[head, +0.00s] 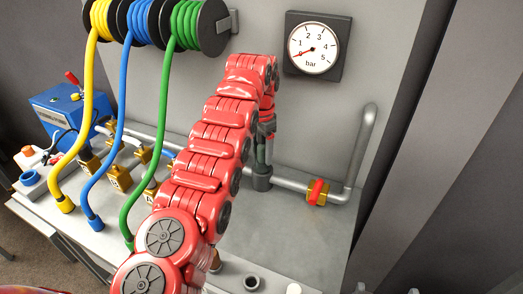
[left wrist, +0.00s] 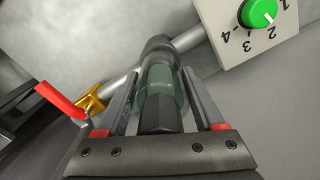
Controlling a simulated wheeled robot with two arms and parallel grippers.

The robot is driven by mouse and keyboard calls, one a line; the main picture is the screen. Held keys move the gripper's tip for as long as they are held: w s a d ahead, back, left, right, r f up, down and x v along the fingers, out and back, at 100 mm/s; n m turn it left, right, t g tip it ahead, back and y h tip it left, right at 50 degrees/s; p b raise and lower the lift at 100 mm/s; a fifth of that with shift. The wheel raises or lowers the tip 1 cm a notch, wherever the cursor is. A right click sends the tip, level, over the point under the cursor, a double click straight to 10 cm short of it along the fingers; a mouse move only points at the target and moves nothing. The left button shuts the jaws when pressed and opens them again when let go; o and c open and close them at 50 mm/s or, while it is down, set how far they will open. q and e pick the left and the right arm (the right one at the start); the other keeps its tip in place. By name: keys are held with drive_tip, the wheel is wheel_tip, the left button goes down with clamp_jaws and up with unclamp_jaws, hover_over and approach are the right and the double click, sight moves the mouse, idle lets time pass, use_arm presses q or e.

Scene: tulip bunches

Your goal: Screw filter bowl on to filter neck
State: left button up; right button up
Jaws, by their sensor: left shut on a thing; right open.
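My left gripper (head: 266,140) is at the end of the red arm, mostly hidden by its links. In the left wrist view its fingers (left wrist: 158,100) are shut on the filter bowl, a clear greenish cup (left wrist: 157,76) with a dark core. The bowl also shows partly in the head view (head: 269,150), roughly upright above the pipe. The grey filter neck (head: 262,183) sits on the pipe just below it. It also shows at the bowl's far end in the left wrist view (left wrist: 158,43). Bowl and neck look in line and close together; I cannot tell whether the thread is engaged. My right gripper is out of view.
A grey pipe (head: 290,185) runs along the bench. A brass valve with a red handle (head: 317,192) is right of the neck. A gauge (head: 313,50) hangs on the panel. A box with a green knob (left wrist: 258,13) is close by. Yellow, blue and green hoses (head: 175,100) hang left.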

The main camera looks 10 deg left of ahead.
sight(261, 137)
use_arm(q)
drive_tip(key=shift+m, duration=0.9)
drive_tip(key=o, duration=1.3)
drive_tip(key=shift+o, duration=0.2)
drive_tip(key=shift+r+p, duration=0.2)
drive_tip(key=shift+p, duration=0.1)
drive_tip(key=shift+r+p, duration=2.25)
drive_tip(key=shift+r, duration=0.1)
